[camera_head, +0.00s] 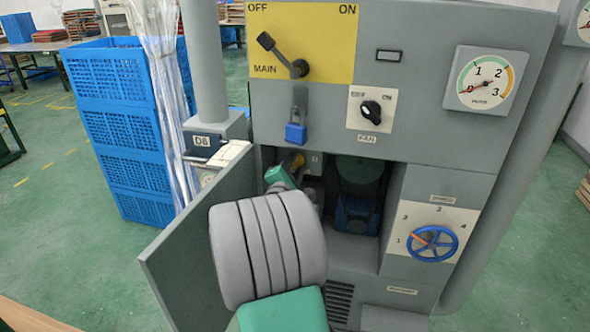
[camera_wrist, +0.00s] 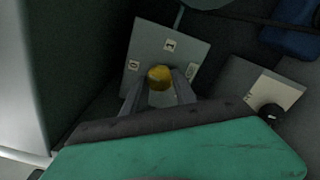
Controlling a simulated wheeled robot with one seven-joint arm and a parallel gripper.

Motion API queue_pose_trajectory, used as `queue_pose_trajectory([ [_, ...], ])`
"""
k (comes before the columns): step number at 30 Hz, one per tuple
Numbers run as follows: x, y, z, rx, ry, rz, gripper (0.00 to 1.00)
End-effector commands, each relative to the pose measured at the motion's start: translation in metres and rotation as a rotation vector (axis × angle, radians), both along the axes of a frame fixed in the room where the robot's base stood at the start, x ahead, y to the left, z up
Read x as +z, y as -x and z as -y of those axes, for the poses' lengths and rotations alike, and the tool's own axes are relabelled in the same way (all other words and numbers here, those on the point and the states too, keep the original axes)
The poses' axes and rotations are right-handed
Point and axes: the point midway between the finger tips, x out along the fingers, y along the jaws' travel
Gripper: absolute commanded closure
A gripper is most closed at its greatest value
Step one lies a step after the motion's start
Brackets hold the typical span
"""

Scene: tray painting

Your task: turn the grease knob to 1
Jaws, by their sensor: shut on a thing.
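A yellow knob (camera_wrist: 159,73) sits on a grey plate (camera_wrist: 182,40) with small white labels at its left, top and right; I take it to be the grease knob. My gripper (camera_wrist: 158,88) is shut on the knob, one finger on each side. In the head view my arm reaches into the open compartment, where a bit of the yellow knob (camera_head: 297,161) shows. My arm covers most of the fingers there. The knob's pointing direction cannot be told.
The compartment door (camera_head: 190,245) hangs open at the left. A blue-based dark unit (camera_head: 357,205) stands right of the knob. The panel holds a main lever (camera_head: 281,54), a blue padlock (camera_head: 296,133), a fan switch (camera_head: 371,108) and a blue handwheel (camera_head: 433,243). Blue crates (camera_head: 128,130) stand left.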

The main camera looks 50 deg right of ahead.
Motion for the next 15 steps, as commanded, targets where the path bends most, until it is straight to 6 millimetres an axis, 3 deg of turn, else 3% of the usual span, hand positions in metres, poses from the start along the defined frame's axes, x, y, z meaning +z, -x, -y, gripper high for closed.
queue_pose_trajectory([
  [15,-0.0062,0.0000,-0.0001,0.001,-0.191,0.446,1.00],
])
